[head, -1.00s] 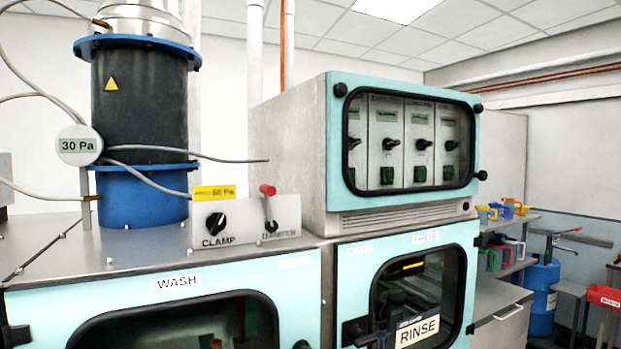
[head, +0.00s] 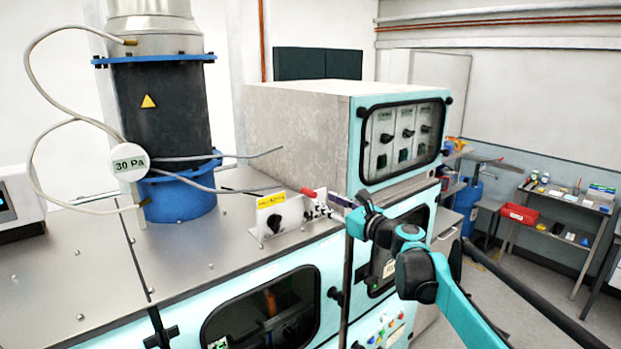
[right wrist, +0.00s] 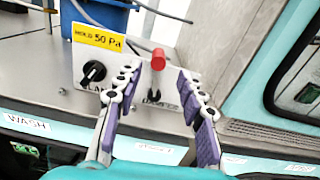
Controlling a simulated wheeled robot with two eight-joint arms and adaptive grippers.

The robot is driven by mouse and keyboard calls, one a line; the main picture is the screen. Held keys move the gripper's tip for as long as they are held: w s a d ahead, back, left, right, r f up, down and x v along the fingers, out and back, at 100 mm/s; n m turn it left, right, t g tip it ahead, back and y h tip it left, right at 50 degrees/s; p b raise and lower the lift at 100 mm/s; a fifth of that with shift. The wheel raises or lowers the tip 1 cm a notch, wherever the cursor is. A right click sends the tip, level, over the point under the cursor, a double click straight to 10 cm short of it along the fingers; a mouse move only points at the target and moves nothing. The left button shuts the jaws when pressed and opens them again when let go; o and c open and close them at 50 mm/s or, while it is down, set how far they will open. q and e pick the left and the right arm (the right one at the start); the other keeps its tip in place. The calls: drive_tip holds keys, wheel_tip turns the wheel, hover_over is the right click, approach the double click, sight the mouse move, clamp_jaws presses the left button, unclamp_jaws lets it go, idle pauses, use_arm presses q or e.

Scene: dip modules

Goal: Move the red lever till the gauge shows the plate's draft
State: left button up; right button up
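The red lever (head: 307,191) stands on a small pale panel on top of the wash machine; its red knob also shows in the right wrist view (right wrist: 158,59). The yellow plate (right wrist: 100,39) beside it reads HOLD 50 Pa. The round gauge (head: 129,161) on the blue-flanged column reads 30 Pa. My right gripper (head: 340,200) is open at the panel's right. In the right wrist view my right gripper (right wrist: 160,80) has its fingers apart, with the lever showing between them; contact cannot be told. My left gripper is not in view.
A black CLAMP knob (right wrist: 93,72) sits left of the lever on the same panel. The tall teal-framed cabinet (head: 300,130) rises close on the right. Thin grey hoses (head: 230,155) run from the gauge. The steel top (head: 60,260) is clear at the left.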

sight(310, 193)
drive_tip(key=p+x, duration=0.1)
drive_tip(key=x, duration=0.6)
drive_tip(key=shift+a+r+p, duration=0.1)
drive_tip(key=shift+a+p, duration=0.15)
drive_tip(key=shift+p, duration=0.05)
drive_tip(key=shift+w, duration=0.25)
drive_tip(key=shift+s, duration=0.1)
clamp_jaws()
